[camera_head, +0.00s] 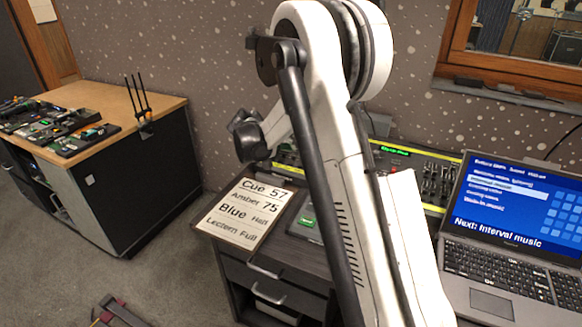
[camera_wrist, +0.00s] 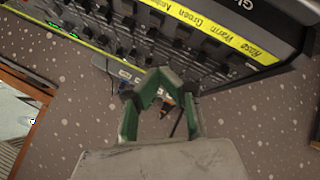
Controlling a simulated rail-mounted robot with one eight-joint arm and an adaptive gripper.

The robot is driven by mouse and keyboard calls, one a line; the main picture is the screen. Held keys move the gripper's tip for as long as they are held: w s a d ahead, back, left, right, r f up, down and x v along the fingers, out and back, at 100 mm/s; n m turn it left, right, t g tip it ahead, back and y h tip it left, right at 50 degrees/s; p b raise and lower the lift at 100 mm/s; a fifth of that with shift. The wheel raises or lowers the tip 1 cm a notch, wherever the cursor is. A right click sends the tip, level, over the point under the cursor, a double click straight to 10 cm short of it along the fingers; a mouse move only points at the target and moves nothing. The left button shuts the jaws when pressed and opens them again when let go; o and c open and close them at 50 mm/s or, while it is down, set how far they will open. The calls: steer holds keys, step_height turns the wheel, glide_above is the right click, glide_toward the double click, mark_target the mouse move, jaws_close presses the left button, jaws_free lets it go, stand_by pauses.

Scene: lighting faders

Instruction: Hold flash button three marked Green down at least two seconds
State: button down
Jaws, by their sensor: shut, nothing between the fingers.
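The lighting console (camera_head: 428,158) stands behind my arm in the head view, partly hidden by it. In the wrist view the console (camera_wrist: 225,62) fills the top, turned over, with dark faders and buttons and a yellow label strip (camera_wrist: 257,50). The Green label (camera_wrist: 189,20) is on that strip, between Warm and what looks like Amber. Which button belongs to it is hard to tell. My gripper (camera_wrist: 161,73) has green-edged fingers, is shut and empty, and its tips appear just short of the console's edge. Contact with a button is not visible.
A cue card (camera_head: 240,213) lies on the dark desk, left of my arm. A wooden-topped cabinet (camera_head: 110,105) with gear is at the left.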

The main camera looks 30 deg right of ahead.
mark_target(290, 164)
steer(key=shift+w+d+f+b, duration=0.1)
steer(key=shift+f+b, duration=0.9)
steer(key=shift+f, duration=0.85)
steer(key=shift+f, duration=0.1)
steer(key=shift+f+b, duration=0.3)
steer(key=shift+b, duration=0.1)
steer(key=shift+f, duration=0.35)
stand_by(0.4)
steer(key=shift+r, duration=0.15)
stand_by(3.0)
steer(key=shift+r, duration=0.65)
steer(key=shift+r+p, duration=1.25)
steer(key=shift+r, duration=1.25)
